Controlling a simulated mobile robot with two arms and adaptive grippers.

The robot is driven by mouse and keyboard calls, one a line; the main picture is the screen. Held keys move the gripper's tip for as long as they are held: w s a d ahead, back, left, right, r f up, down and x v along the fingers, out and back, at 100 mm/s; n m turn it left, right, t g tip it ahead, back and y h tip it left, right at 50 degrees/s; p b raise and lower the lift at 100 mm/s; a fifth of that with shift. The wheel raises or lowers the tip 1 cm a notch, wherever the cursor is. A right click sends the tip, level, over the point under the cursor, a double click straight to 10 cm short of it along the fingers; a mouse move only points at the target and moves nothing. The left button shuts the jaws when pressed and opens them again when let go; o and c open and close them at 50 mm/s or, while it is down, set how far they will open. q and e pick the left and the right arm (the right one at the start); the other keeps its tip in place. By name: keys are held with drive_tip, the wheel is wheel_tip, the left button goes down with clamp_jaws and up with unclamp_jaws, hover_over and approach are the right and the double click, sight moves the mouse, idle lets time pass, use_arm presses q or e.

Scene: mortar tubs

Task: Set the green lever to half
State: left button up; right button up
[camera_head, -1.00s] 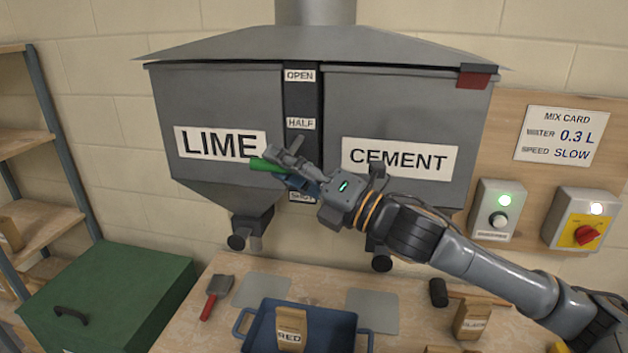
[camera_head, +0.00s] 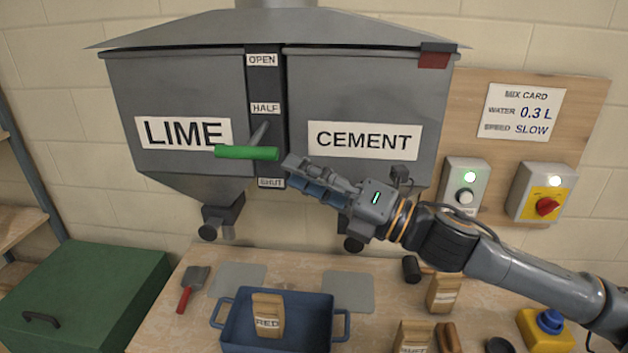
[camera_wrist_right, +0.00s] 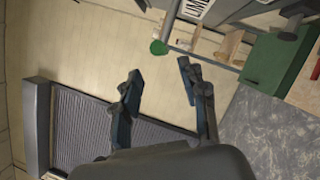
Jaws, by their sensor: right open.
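The green lever (camera_head: 230,152) sticks out from the dark strip between the lime and cement hoppers. Its grip lies level, below the HALF label (camera_head: 265,108) and above the SHUT label (camera_head: 271,183), as seen from the head. My right gripper (camera_head: 294,176) is open and empty just right of the grip, with a small gap. In the right wrist view the grip's round green end (camera_wrist_right: 158,47) shows beyond and between my two spread fingertips (camera_wrist_right: 160,76). The lever's pivot is hard to make out. My left gripper is not in view.
The OPEN label (camera_head: 262,60) tops the strip. Hopper outlets (camera_head: 220,222) hang above the workbench (camera_head: 190,260), which holds a blue tub (camera_head: 237,329) with a RED bag (camera_head: 267,312). A switch box (camera_head: 465,187) and yellow switch panel (camera_head: 541,194) are on the right. A green chest (camera_head: 110,275) stands left.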

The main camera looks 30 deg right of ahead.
drive_tip(key=shift+v, duration=0.8)
